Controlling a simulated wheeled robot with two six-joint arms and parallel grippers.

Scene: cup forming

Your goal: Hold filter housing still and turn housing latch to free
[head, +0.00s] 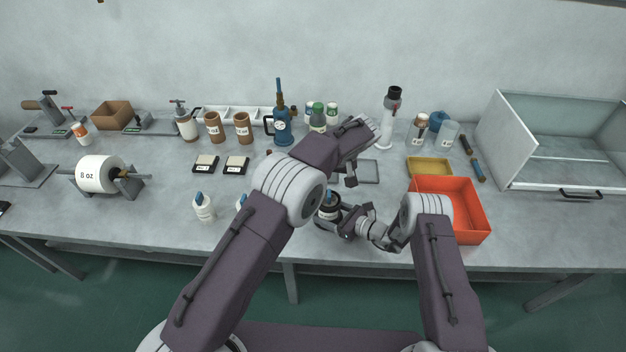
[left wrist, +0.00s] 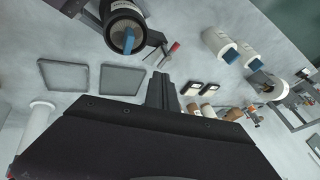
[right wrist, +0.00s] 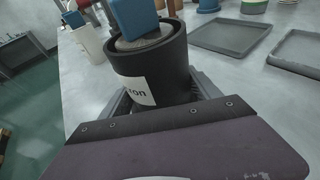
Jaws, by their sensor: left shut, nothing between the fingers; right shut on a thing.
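The filter housing (head: 328,212) is a dark upright cylinder on the table near the front edge, with a pale inner top. Its blue latch (right wrist: 135,17) stands up from the top. The latch also shows in the left wrist view (left wrist: 129,40). My right gripper (right wrist: 160,92) is shut around the lower body of the housing, a finger on each side, below a partly visible white label. My left gripper (head: 351,181) is shut and empty, above and behind the housing, apart from the latch. Its closed fingers (left wrist: 162,90) show in the left wrist view.
White bottles with blue tops (head: 204,207) stand left of the housing. Flat grey trays (left wrist: 110,78) lie close behind it. A red bin (head: 470,215) and a yellow tray (head: 429,167) are at right. Bottles and jars line the back. The front-left table is mostly clear.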

